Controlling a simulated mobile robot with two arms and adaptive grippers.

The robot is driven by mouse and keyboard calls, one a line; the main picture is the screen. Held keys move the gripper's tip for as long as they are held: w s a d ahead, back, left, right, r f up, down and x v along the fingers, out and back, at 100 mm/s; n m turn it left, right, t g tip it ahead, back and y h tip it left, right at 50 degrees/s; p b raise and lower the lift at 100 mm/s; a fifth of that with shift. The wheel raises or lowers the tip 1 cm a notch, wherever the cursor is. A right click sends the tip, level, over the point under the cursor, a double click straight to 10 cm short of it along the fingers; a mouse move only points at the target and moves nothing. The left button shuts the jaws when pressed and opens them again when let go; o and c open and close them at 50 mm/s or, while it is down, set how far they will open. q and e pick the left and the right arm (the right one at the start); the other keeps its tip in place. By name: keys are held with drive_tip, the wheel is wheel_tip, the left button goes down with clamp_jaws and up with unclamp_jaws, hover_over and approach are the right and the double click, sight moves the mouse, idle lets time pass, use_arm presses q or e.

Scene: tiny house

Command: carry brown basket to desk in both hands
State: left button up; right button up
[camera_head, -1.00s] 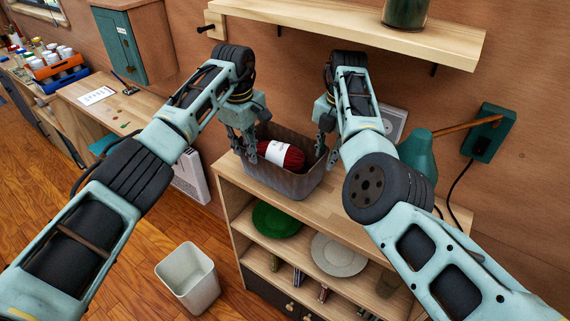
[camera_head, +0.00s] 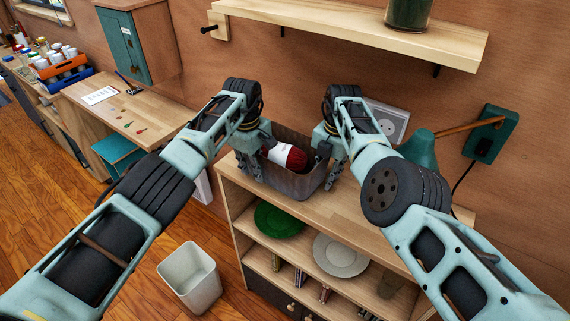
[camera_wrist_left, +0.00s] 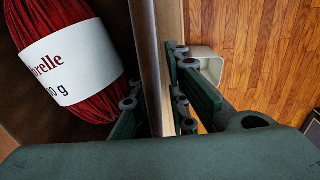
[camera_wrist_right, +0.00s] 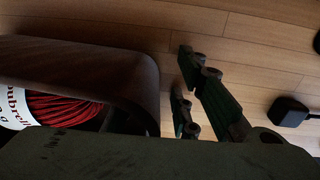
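The brown basket (camera_head: 297,186) stands on top of the wooden shelf unit and holds a red yarn ball (camera_head: 291,158) with a white label. My left gripper (camera_head: 250,172) is at the basket's left wall. In the left wrist view, its fingers are apart, one inside and one outside the basket wall (camera_wrist_left: 147,60). My right gripper (camera_head: 330,170) is at the basket's right side. In the right wrist view, its outer finger stands apart from the basket wall (camera_wrist_right: 100,68); its inner finger is mostly hidden. The wooden desk (camera_head: 150,112) is at the left.
The shelf unit (camera_head: 375,225) holds a green plate (camera_head: 279,220) and a white plate (camera_head: 340,255) below. A teal lamp (camera_head: 416,150) is close to my right arm. A white bin (camera_head: 190,275) stands on the floor. A wall shelf (camera_head: 350,32) hangs above.

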use_arm(q)
drive_tip(key=c, duration=0.3)
use_arm(e)
drive_tip(key=c, duration=0.3)
use_arm(q)
clamp_jaws()
use_arm(e)
clamp_jaws()
use_arm(q)
drive_tip(key=shift+a, duration=0.1)
drive_tip(key=shift+w+a, duration=0.1)
drive_tip(key=shift+r, duration=0.1)
use_arm(e)
drive_tip(key=shift+d, duration=0.1)
